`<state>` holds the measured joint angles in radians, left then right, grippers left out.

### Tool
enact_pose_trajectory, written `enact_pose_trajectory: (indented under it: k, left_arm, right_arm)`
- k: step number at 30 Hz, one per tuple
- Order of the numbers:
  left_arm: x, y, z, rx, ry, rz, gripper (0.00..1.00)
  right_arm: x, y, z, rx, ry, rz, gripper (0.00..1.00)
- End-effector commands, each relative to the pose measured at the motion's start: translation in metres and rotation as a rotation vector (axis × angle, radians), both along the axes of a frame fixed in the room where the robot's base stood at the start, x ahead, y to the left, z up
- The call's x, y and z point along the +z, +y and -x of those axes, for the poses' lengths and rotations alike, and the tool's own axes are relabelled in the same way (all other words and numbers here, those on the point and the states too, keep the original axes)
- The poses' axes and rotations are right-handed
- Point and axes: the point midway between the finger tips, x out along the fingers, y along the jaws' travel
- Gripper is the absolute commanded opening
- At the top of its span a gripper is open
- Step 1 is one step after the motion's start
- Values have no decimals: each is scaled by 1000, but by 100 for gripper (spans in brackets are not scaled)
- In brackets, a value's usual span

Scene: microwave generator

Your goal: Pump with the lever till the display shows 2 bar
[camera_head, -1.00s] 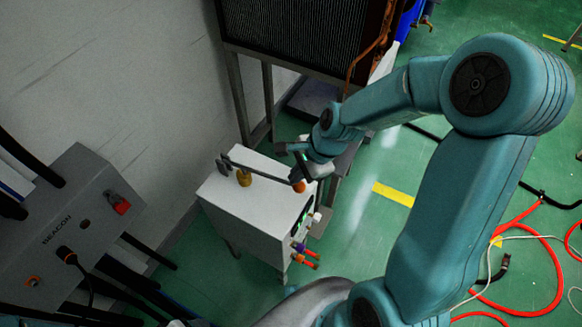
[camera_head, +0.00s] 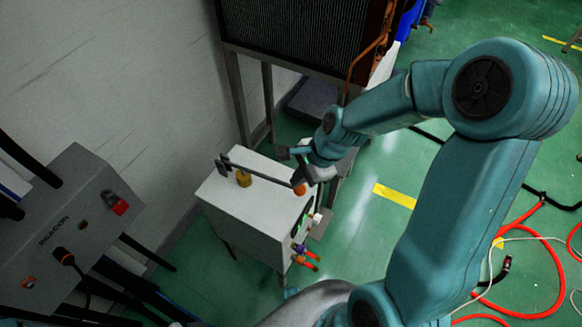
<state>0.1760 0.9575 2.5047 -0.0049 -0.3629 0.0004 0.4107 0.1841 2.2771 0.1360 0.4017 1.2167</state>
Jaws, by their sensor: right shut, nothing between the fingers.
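The lever (camera_head: 268,176) is a dark bar on top of a white box-shaped unit (camera_head: 238,211). It pivots near a brass fitting (camera_head: 244,179) and ends in an orange knob (camera_head: 300,189). My right gripper (camera_head: 300,168) is shut and empty at the knob end of the lever; whether it touches the knob cannot be told. The display (camera_head: 301,221) is a small dark panel with green marks on the unit's right face, seen at a steep angle; its reading is too small to make out. My left gripper is not in view.
A grey BEACON cabinet (camera_head: 70,225) with dark cables stands at the left. A large dark radiator-like unit (camera_head: 300,35) on a metal frame stands behind the white unit. Red hoses (camera_head: 530,225) lie on the green floor at the right.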

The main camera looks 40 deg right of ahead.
Motion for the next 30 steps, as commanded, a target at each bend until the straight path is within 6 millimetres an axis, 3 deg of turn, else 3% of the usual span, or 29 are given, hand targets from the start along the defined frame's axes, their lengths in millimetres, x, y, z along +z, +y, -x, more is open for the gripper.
enact_pose_trajectory:
  k: [30]
  left_arm:
    - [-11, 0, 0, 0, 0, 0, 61]
  right_arm:
    - [-12, -2, 5, 0, 1, 0, 0]
